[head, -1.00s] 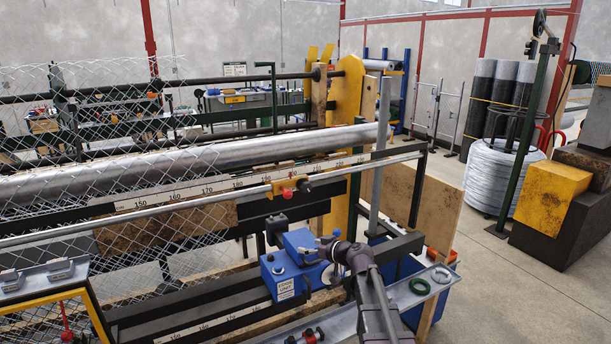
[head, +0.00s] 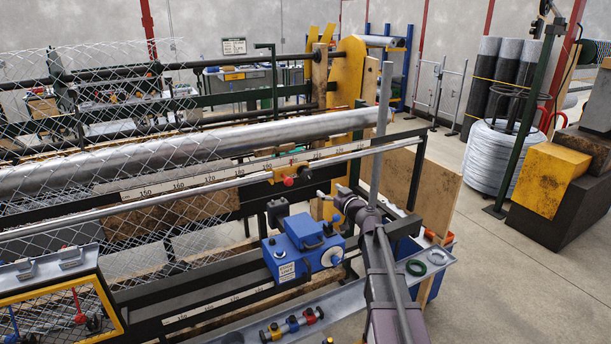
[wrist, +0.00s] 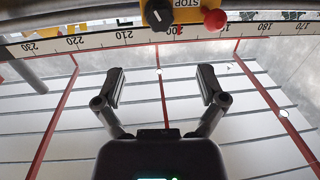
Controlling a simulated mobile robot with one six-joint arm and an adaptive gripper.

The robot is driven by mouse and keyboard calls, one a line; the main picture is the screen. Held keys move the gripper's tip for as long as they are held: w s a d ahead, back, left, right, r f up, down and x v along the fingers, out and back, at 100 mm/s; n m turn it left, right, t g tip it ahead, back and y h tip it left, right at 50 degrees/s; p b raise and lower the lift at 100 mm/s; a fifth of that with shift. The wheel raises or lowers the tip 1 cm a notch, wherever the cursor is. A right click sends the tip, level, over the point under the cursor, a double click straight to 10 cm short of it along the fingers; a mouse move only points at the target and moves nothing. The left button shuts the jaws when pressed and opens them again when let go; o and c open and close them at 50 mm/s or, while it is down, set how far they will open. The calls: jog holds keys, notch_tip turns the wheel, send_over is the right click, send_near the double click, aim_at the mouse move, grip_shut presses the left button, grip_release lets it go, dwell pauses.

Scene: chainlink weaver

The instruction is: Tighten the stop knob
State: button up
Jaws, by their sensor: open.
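The yellow stop (head: 280,176) sits on the long steel rail, with a red knob (head: 289,182) and a black knob (head: 303,170). In the wrist view the stop's yellow plate (wrist: 187,6) reads STOP, upside down. The black knob (wrist: 157,15) with a white mark is at its left and the red knob (wrist: 214,19) at its right. My gripper (head: 325,203) is to the right of the stop in the head view, apart from it. In the wrist view my gripper (wrist: 160,78) is open and empty, its fingers below the stop in the picture.
A white ruler strip (wrist: 83,41) runs along the rail beside the stop. A blue machine box (head: 305,245) stands below and left of my gripper. An upright grey post (head: 383,130) stands near my arm. A tray (head: 432,262) with rings is at the right.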

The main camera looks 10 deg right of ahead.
aim_at(308, 176)
jog(key=x, duration=1.3)
jog(key=shift+w, duration=0.35)
jog(key=c, duration=1.2)
jog(key=shift+o, duration=0.3)
jog(key=shift+a, duration=0.2)
